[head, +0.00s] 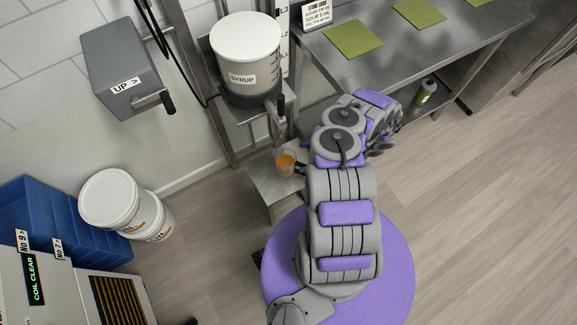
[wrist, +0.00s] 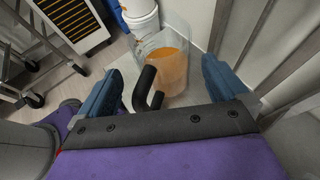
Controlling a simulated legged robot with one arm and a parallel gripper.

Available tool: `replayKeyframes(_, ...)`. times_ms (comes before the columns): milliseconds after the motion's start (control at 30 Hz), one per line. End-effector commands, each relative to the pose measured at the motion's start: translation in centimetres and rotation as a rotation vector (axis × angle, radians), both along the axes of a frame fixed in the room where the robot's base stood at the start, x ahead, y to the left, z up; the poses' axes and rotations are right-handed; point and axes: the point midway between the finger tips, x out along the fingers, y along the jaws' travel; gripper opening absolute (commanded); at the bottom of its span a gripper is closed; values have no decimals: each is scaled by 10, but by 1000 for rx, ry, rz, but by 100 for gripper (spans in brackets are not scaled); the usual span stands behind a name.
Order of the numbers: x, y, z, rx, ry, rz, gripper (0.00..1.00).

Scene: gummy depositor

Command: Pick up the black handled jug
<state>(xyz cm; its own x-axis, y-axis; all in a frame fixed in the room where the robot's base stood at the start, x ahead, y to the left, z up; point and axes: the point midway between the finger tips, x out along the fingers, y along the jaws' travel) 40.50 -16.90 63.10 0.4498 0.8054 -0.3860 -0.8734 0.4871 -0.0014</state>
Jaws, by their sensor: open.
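The jug (wrist: 172,62) is clear, holds orange liquid, and has a black handle (wrist: 147,88) facing my gripper in the wrist view. In the head view the jug (head: 286,162) stands on a low metal shelf below the syrup vessel. My gripper (wrist: 162,70) is open, with one blue finger on each side of the handle. The handle lies between the fingers, with visible gaps and no clear contact. In the head view my arm hides most of the gripper.
The syrup vessel (head: 245,62) and its black-handled valve (head: 281,106) stand above the jug. A steel table (head: 385,62) with green mats is at the upper right. White buckets (head: 112,197) and blue crates (head: 40,215) are at left. The floor at right is clear.

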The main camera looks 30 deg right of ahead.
Motion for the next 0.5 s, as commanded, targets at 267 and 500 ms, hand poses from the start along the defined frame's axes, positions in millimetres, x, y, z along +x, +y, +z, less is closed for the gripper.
replayKeyframes(267,17,34,-11,-1,2,5,100)
replayKeyframes(500,23,45,-14,-7,1,1,100)
